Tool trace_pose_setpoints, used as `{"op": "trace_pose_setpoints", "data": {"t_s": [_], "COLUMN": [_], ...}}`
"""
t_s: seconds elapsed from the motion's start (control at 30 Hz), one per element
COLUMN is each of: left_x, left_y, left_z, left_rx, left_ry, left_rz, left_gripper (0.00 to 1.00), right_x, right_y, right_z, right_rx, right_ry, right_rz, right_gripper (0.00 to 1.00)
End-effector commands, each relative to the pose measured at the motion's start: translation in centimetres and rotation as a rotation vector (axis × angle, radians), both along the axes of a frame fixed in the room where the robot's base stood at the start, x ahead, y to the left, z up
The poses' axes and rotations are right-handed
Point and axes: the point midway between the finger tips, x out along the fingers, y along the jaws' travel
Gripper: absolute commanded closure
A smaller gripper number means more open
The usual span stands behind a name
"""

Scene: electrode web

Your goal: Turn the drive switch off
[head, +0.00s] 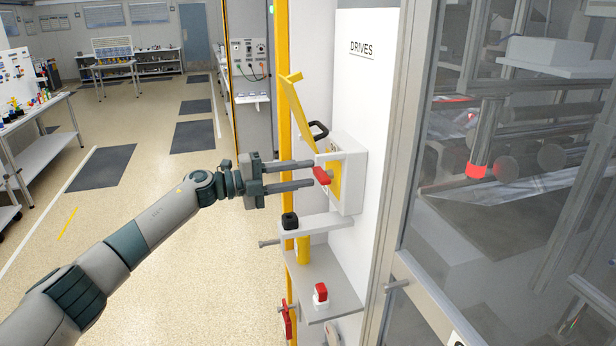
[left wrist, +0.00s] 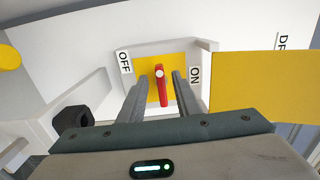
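The drive switch is a light grey box (head: 352,175) on the white panel marked DRIVES, with a yellow face (left wrist: 144,67) and a red handle (head: 322,175). In the left wrist view the red handle (left wrist: 162,92) stands between the OFF label (left wrist: 125,62) on the left and the ON label (left wrist: 194,75) on the right. My left gripper (head: 312,173) is open, its two fingers reaching to either side of the handle. In the left wrist view gaps show between handle and fingers. A yellow cover (head: 297,112) is swung open. My right gripper is not in view.
A black padlock-like loop (head: 318,130) is beside the open cover. Below the box are a light grey bracket with a black knob (head: 289,220) and a grey shelf (head: 325,285) with a red-topped block (head: 320,293). A yellow post (head: 282,130) stands left of the panel.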

Motion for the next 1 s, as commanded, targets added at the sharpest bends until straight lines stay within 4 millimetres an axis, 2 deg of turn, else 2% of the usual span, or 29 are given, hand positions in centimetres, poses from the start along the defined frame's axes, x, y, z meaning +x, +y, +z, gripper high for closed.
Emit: {"op": "trace_pose_setpoints", "data": {"t_s": [0.13, 0.63, 0.8, 1.0], "left_x": [-0.7, -3.7, -4.4, -4.7], "left_y": [2.5, 11.9, 13.7, 14.5], "left_z": [-0.5, -0.4, -0.3, -0.1], "left_rx": [0.001, 0.000, 0.001, -0.002], "left_ry": [0.000, 0.000, 0.001, 0.002], "left_rz": [0.002, 0.004, 0.002, 0.002], "left_gripper": [0.70, 0.70, 0.70, 0.70], "right_x": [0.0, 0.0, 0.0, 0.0], "right_y": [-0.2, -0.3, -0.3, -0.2], "right_z": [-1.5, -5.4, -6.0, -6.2], "right_rx": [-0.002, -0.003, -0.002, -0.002], "right_ry": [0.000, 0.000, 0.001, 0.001], "right_rz": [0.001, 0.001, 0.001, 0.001], "right_gripper": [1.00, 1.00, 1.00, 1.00]}}
